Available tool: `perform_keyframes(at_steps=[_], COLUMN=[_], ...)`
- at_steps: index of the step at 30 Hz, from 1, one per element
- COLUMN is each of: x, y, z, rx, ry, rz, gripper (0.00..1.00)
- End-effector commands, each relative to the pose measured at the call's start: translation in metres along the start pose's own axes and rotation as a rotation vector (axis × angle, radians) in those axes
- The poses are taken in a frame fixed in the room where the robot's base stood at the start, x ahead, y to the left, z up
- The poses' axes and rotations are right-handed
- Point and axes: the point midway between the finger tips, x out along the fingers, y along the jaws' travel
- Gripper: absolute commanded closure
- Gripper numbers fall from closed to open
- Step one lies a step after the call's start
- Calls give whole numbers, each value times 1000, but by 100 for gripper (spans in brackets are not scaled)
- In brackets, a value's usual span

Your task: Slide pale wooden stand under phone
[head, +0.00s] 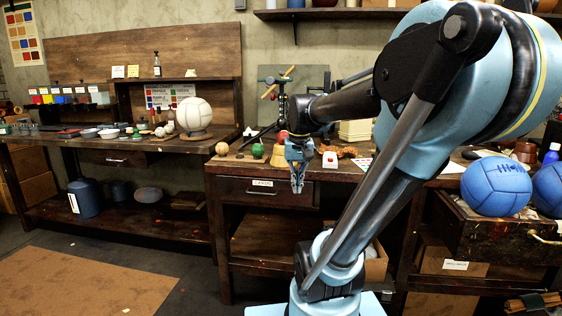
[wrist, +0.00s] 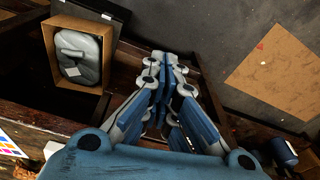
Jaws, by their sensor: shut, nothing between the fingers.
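My gripper (head: 297,187) points down in front of the middle bench's front edge, beside the drawer with a label. Its fingers are together and empty. In the wrist view my gripper (wrist: 165,62) shows its fingers closed, with the floor and the bench's lower parts beyond them. I cannot make out a phone or a pale wooden stand for certain in either view. My arm hides part of the middle bench top.
The middle bench (head: 232,166) holds small balls, a green ball (head: 257,150) and a white block with a red top (head: 329,160). Blue balls (head: 495,186) sit in a drawer box at right. An open box (wrist: 50,40) stands below. Floor at left is clear around a brown mat (head: 85,282).

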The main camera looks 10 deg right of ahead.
Motion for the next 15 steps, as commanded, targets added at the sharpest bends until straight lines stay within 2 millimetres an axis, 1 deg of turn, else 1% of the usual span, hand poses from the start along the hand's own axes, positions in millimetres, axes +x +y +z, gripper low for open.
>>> perform_keyframes(at_steps=[1,6,8,15], x=[-10,-36,-43,-68], y=[-4,-14,-18,-36], z=[-16,-62,-78,-145], rx=[11,54,69,129], ry=[-8,-32,-41,-76], rz=[1,4,6,15], gripper=[100,100,100,100])
